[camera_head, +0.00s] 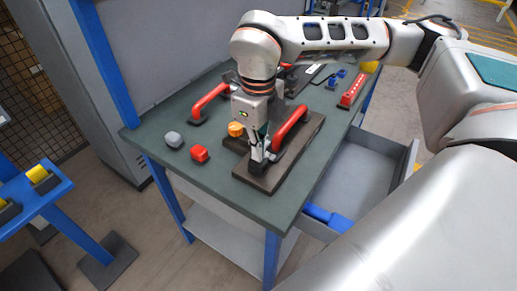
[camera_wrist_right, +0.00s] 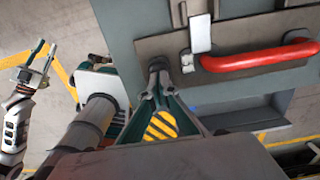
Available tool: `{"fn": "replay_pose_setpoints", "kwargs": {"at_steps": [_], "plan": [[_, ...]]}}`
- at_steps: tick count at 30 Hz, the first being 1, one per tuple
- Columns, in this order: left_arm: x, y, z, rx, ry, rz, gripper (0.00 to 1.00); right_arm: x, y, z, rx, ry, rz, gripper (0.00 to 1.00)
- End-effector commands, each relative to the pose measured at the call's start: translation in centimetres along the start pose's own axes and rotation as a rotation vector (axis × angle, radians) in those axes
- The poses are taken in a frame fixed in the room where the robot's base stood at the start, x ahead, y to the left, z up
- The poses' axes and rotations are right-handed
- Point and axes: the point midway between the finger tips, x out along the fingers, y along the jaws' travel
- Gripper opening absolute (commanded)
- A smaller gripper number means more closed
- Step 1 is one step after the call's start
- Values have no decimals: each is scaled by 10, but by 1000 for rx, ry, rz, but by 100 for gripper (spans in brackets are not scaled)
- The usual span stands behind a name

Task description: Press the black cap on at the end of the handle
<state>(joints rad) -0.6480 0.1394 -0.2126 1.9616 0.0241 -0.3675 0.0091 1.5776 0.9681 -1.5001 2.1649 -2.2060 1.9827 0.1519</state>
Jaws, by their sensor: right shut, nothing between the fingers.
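My right gripper (camera_head: 258,160) points down at the near end of the front red handle (camera_head: 290,128). In the right wrist view its fingertips (camera_wrist_right: 158,82) are together, with nothing between them, against a dark round piece (camera_wrist_right: 157,66). That piece looks like the black cap, at the end of the handle's plate. I cannot tell how far it is seated. The red handle (camera_wrist_right: 260,58) runs to the right, with a grey end mount (camera_wrist_right: 187,62) near the fingers. My left gripper (camera_wrist_right: 35,70) seems to show at the left of the wrist view, away from the table.
A grey cap (camera_head: 173,139), a red cap (camera_head: 199,153) and an orange cap (camera_head: 235,129) stand on the green tabletop (camera_head: 225,183). Another red handle (camera_head: 210,102) lies behind. An open drawer (camera_head: 345,190) with blue pieces juts out at the right.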

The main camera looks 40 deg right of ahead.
Motion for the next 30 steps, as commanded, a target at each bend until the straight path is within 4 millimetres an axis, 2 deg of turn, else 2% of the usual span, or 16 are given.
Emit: {"fn": "replay_pose_setpoints", "kwargs": {"at_steps": [30], "plan": [[3, 2, 8, -1, -6, 2, 26, 12, 0, 0, 0, 1, 0, 0]]}}
